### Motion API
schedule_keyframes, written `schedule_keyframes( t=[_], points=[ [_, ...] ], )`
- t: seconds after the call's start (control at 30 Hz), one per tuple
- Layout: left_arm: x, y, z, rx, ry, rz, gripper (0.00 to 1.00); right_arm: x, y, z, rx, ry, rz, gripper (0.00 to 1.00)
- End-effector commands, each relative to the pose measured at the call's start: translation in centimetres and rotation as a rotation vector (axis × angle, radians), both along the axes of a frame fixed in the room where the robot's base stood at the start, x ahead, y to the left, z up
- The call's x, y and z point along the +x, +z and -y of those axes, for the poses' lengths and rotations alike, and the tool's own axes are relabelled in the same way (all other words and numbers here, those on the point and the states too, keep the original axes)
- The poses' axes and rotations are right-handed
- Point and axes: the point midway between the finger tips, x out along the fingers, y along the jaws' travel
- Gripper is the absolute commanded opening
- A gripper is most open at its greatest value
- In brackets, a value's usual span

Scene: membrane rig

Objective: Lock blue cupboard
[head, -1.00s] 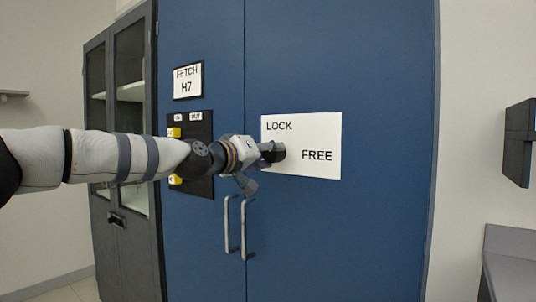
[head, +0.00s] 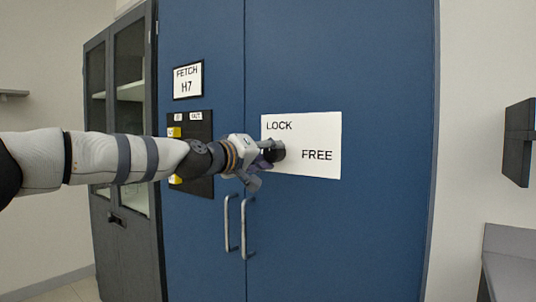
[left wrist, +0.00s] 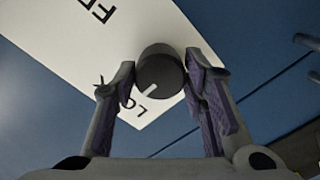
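The tall blue cupboard (head: 345,60) has two doors, both shut. A white plate (head: 330,130) on its right door reads LOCK at the upper left and FREE at the right. A round dark knob (head: 278,152) is on the plate's left part, below LOCK. My left gripper (head: 268,155) is at the knob. In the left wrist view, the knob (left wrist: 160,72) is between the two purple-padded fingers of this gripper (left wrist: 160,80), which appear to touch its sides. Its white pointer line faces the partly hidden LOCK lettering. My right gripper is not in view.
Two vertical handles (head: 246,228) hang below the knob. A dark panel (head: 203,180) with yellow parts is behind my left arm, under the FETCH H7 sign (head: 188,80). A grey glass-doored cabinet (head: 122,200) stands left. A grey surface (head: 510,262) is at the lower right.

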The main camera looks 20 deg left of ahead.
Motion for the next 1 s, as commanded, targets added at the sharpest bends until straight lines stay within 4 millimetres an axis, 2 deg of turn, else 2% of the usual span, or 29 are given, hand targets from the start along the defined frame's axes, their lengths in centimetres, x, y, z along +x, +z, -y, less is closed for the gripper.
schedule_keyframes(
  t=[0.03,0.07,0.33,0.43,0.57,0.7,0.8,1.0],
  points=[
    [0.0,-0.2,0.1,0.001,-0.001,-0.003,0.53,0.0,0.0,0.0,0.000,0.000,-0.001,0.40],
    [0.0,-0.2,0.0,0.001,-0.001,-0.002,0.58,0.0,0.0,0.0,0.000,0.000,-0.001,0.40],
    [0.0,0.0,0.0,0.002,0.001,0.001,0.58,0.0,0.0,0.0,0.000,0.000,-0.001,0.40],
    [-0.6,0.2,-0.3,0.002,0.001,0.004,0.58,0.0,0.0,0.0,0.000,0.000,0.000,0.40],
    [-3.3,0.3,-1.3,0.000,0.001,0.004,0.58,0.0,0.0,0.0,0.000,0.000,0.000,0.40],
    [-7.1,0.4,-2.6,0.000,0.000,0.005,0.58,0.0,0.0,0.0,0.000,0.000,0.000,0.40],
    [-9.2,0.4,-3.3,0.000,0.000,0.003,0.58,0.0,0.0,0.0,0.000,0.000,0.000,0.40],
    [-11.2,0.3,-4.0,0.002,0.000,0.001,0.58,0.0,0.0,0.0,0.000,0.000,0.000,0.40]
  ],
)
